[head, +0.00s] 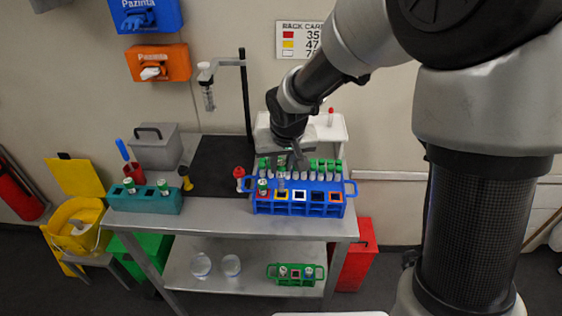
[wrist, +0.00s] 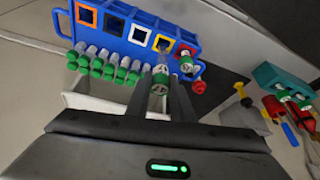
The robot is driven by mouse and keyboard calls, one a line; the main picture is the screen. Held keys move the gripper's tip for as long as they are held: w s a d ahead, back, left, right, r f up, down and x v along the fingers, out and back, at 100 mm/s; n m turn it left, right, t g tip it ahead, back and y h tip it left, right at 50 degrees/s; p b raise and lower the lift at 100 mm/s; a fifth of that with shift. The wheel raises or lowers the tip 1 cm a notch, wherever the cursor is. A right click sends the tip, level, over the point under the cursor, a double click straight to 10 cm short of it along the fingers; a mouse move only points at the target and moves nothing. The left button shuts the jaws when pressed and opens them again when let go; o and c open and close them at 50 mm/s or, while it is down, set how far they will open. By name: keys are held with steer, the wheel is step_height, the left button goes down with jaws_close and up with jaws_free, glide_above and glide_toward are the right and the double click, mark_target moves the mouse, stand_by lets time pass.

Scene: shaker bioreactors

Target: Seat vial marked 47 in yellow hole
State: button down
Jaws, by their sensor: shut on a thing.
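My gripper (wrist: 160,98) is shut on a clear vial (wrist: 161,74) with a green and white cap; its number is not readable. The vial also shows in the head view (head: 281,182), above the blue rack's yellow-rimmed hole (head: 281,195). In the wrist view its far end lines up with the yellow hole (wrist: 163,42); I cannot tell whether the tip is inside. The blue rack (wrist: 125,37) also has white, dark and orange-rimmed holes. Another capped vial (head: 263,187) stands in its leftmost hole in the head view, beside the held vial.
A row of green-capped vials (wrist: 104,62) stands close behind the rack. A red-topped item (head: 239,173) is at its left end. A teal rack (head: 146,201) with capped vials stands farther left. A wall card (head: 300,40) lists yellow as 47. A stand (head: 246,95) rises behind.

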mark_target(282, 180)
steer(key=shift+f, duration=0.3)
steer(key=shift+f+b, duration=3.3)
steer(key=shift+b, duration=0.3)
stand_by(3.5)
steer(key=c, duration=1.5)
jaws_free()
